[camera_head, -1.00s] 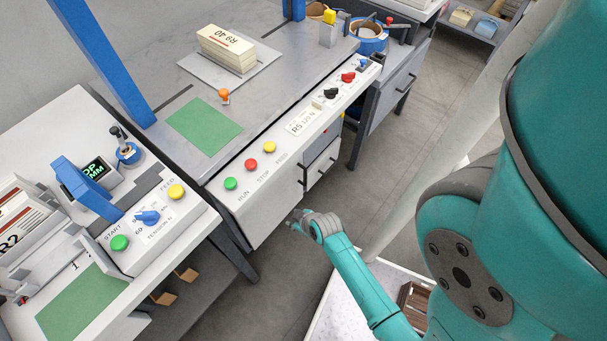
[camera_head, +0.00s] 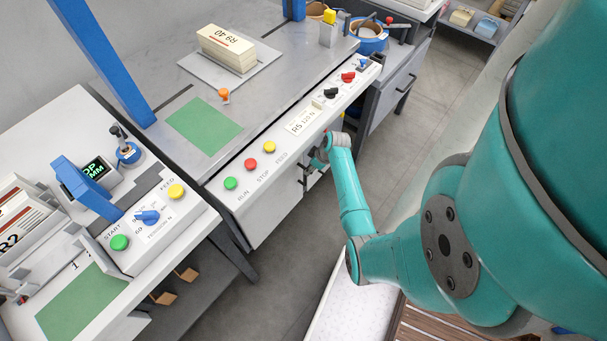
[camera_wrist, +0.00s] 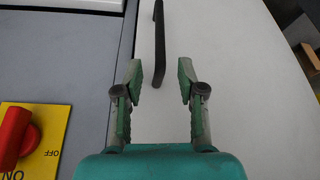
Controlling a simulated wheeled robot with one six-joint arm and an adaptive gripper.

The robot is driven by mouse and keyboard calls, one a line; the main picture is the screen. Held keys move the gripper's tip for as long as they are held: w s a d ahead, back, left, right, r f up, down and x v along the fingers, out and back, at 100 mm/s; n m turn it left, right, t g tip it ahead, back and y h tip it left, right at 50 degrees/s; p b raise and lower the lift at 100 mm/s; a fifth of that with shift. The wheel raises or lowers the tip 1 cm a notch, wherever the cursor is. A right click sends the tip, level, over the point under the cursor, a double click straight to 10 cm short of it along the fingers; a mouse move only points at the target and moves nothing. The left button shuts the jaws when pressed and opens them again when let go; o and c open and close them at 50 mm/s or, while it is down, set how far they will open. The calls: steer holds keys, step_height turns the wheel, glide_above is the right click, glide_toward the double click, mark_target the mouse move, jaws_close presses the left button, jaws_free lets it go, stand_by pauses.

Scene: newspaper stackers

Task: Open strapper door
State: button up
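The strapper's front door (camera_head: 270,208) is a white panel under the control strip with the green, red and yellow buttons. It looks closed. In the wrist view the door (camera_wrist: 235,70) fills the right side, with a black bar handle (camera_wrist: 159,40) near its edge seam. My gripper (camera_wrist: 160,74) is open and empty, with one finger on each side of the handle's near end in the picture. I cannot tell whether the handle is between the fingers in depth. In the head view my gripper (camera_head: 310,167) is at the door's right edge and hides the handle.
A yellow plate with a red ON/OFF switch (camera_wrist: 14,140) sits on the grey panel beside the door. A white-topped surface (camera_head: 352,310) stands below my arm. The floor (camera_head: 290,265) in front of the door is clear.

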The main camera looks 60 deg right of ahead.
steer(key=shift+x, duration=4.35)
jaws_close()
